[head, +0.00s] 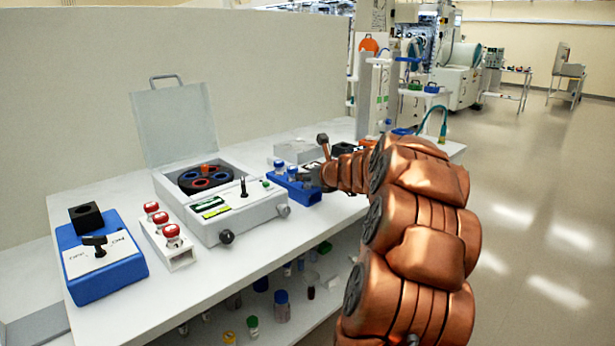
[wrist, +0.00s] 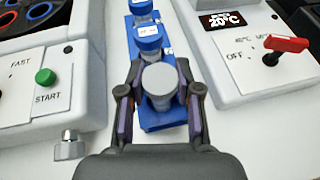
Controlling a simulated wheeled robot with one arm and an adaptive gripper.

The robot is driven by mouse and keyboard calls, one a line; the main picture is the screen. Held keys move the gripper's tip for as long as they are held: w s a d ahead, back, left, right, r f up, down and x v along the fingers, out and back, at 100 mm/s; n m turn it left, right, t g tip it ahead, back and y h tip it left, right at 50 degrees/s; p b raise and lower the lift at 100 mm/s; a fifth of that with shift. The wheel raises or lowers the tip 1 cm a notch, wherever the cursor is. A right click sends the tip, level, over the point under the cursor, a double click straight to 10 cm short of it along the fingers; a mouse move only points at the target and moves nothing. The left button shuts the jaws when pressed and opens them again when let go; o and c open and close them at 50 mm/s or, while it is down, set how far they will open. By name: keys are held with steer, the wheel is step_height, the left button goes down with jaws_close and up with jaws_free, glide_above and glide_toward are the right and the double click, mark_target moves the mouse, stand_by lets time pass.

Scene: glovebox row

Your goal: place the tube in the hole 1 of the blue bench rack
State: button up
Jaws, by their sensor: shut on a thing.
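The blue bench rack (head: 305,194) stands on the bench right of the centrifuge, and it also shows in the wrist view (wrist: 150,119). Two blue-capped tubes (wrist: 148,38) stand in its farther part. My gripper (wrist: 160,100) is shut on a tube with a pale grey cap (wrist: 160,79), held over the near end of the rack. The tube's lower part is mostly hidden under its cap, so I cannot tell whether it is in a hole. In the head view my gripper (head: 312,179) is at the rack's right side and hides the held tube.
An open-lidded centrifuge (head: 245,215) stands close left of the rack. A device with a red switch (wrist: 286,44) and a 20°C display is close on the right in the wrist view. A white rack with red-capped tubes (head: 172,232) and a blue device (head: 100,265) stand farther left.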

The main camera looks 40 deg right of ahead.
steer(key=shift+f, duration=0.15)
steer(key=o, duration=1)
steer(key=shift+s+r, duration=0.15)
steer(key=shift+r, duration=0.15)
steer(key=p+v, duration=0.1)
steer(key=v, duration=1)
steer(key=shift+s+p, duration=0.3)
steer(key=shift+s, duration=0.1)
steer(key=shift+r, duration=0.1)
